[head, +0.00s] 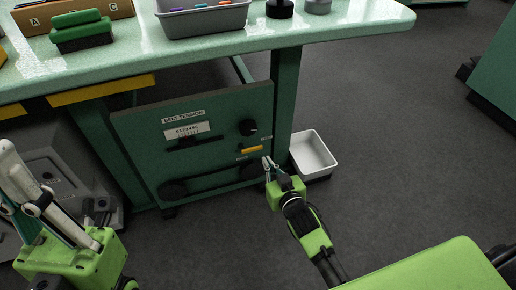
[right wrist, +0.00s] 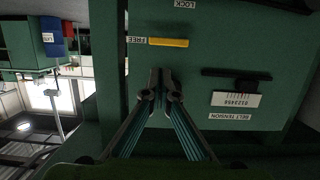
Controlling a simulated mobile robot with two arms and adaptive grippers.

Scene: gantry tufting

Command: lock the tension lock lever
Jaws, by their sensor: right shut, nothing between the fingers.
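The tension lock lever is a short yellow bar (head: 252,150) on the green belt tension panel (head: 150,150). In the right wrist view the yellow lever (right wrist: 168,42) lies level, one end beside the FREE label (right wrist: 135,39). The LOCK label (right wrist: 186,3) is at that view's top edge, apart from the bar. My right gripper (head: 267,165) is just below and right of the lever in the head view. Its fingertips (right wrist: 164,88) are together, empty and apart from the lever. My left gripper (head: 10,165) is at the left edge; its finger opening is unclear.
A black knob (head: 248,127) sits above the lever, and a scale plate (head: 187,130) is to its left. A white bin (head: 314,152) stands on the floor right of the table leg. The table top (head: 345,22) overhangs the panel.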

